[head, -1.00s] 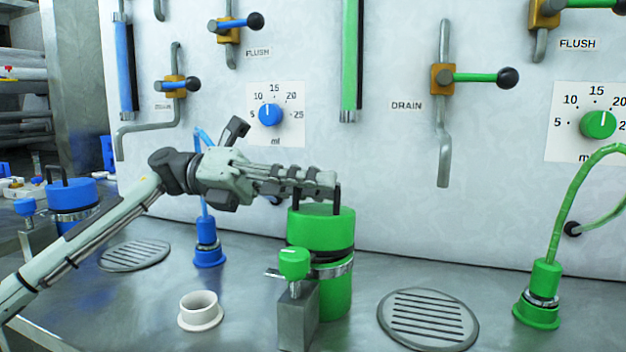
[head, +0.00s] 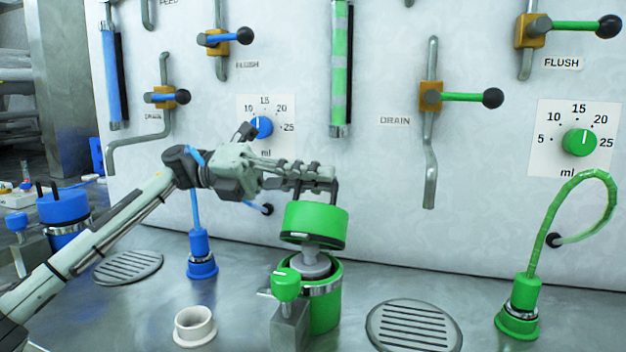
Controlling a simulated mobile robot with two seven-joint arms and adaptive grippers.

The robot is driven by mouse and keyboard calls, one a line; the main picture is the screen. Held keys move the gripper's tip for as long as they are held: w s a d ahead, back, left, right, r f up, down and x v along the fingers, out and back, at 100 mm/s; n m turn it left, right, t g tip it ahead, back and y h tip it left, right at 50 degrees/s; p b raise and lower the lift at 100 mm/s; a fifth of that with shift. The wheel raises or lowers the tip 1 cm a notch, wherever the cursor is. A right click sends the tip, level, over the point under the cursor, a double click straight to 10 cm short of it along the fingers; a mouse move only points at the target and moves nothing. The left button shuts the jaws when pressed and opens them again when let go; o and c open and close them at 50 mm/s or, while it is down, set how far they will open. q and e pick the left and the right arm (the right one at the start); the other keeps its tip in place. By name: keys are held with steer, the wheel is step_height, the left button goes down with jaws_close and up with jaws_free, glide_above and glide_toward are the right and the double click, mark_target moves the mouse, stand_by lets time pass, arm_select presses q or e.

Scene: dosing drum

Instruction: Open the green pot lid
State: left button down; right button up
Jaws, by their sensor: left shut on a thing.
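The green lid (head: 315,222) hangs above the green pot (head: 325,308), slightly tilted, with a gap between them. A grey stopper-like part (head: 312,266) shows in the gap, over the pot's mouth. My left gripper (head: 318,180) is shut on the lid's dark handle, directly above the pot. A green-knobbed clamp (head: 286,284) on a metal block stands at the pot's front left and hides part of the pot. My right gripper is not in view.
A white cup-like ring (head: 194,327) sits front left of the pot. A round drain grate (head: 414,326) lies to the right, with a green hose fitting (head: 519,307) beyond it. A blue pot (head: 64,210) stands far left. The panel wall with valves rises behind.

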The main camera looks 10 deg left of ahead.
arm_select(q)
steer(key=c, duration=1.7)
jaws_free()
steer(key=shift+d, duration=0.15)
steer(key=shift+w+a, duration=0.25)
steer(key=shift+a, duration=1)
steer(key=shift+w+a, duration=0.25)
steer(key=shift+a, duration=1)
steer(key=shift+w+a, duration=0.25)
steer(key=shift+a, duration=1)
